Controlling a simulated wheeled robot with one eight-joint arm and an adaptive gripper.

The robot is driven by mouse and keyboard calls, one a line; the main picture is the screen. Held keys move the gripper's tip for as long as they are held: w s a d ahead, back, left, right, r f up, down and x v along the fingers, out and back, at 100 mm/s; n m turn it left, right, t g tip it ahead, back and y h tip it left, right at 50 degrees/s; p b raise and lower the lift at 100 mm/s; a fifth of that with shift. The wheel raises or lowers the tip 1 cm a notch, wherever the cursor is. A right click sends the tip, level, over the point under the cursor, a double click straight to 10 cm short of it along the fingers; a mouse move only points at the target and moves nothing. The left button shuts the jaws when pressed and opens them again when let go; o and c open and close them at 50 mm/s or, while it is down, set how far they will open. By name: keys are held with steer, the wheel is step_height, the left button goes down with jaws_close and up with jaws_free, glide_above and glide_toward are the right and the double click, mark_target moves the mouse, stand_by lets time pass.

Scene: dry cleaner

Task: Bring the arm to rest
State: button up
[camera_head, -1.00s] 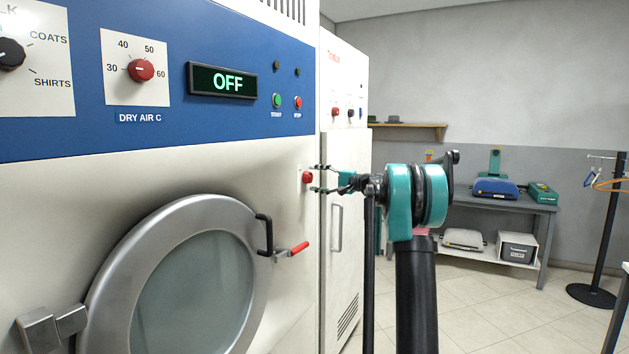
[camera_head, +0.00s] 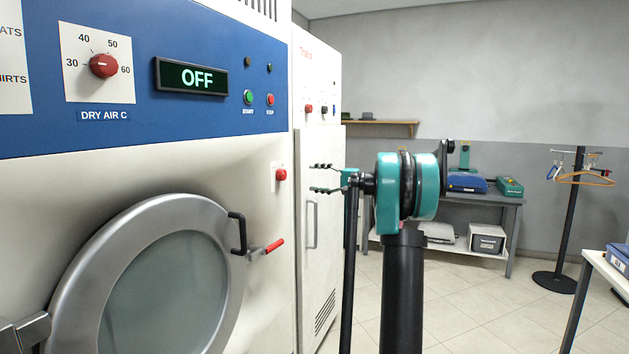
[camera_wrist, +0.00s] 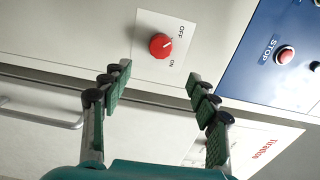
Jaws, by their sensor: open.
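My gripper (camera_head: 322,179) is open and empty in the head view, to the right of the white machine's front edge. Its two fingers point left toward a red knob (camera_head: 281,174), with a gap between them and the knob. In the wrist view my gripper (camera_wrist: 153,84) shows both green-padded fingers spread apart. The red knob (camera_wrist: 160,45) lies beyond the fingertips, on a white plate marked OFF and ON. My arm is folded on its black column, with teal joints.
The machine's round door (camera_head: 150,285) is closed, with a red-tipped handle (camera_head: 273,245). Its display (camera_head: 191,77) reads OFF. A tall white cabinet (camera_head: 318,200) stands beside it. A grey workbench (camera_head: 480,200), a coat stand (camera_head: 570,220) and a table (camera_head: 592,262) stand at right, with open floor between.

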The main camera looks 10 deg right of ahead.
steer(key=s+a+f+n+g+h, duration=0.25)
steer(key=s+a+f, duration=0.35)
steer(key=s+f, duration=0.4)
steer(key=s+a+f+n+g+h, duration=0.1)
steer(key=s+a+f+g+h, duration=0.15)
steer(key=s+a+f, duration=0.5)
steer(key=s+d+f+n+h, duration=0.1)
steer(key=s+d+f+h, duration=0.2)
steer(key=s+f, duration=0.8)
steer(key=s+d+f+n+g+h, duration=0.1)
steer(key=s+d+f+h, duration=0.3)
steer(key=s+f, duration=0.8)
steer(key=s+n+h, duration=0.1)
steer(key=s+h, duration=0.1)
steer(key=s, duration=0.6)
steer(key=shift+f+h, duration=0.2)
steer(key=shift+h, duration=0.1)
steer(key=shift+s+n, duration=0.1)
steer(key=shift+n, duration=0.15)
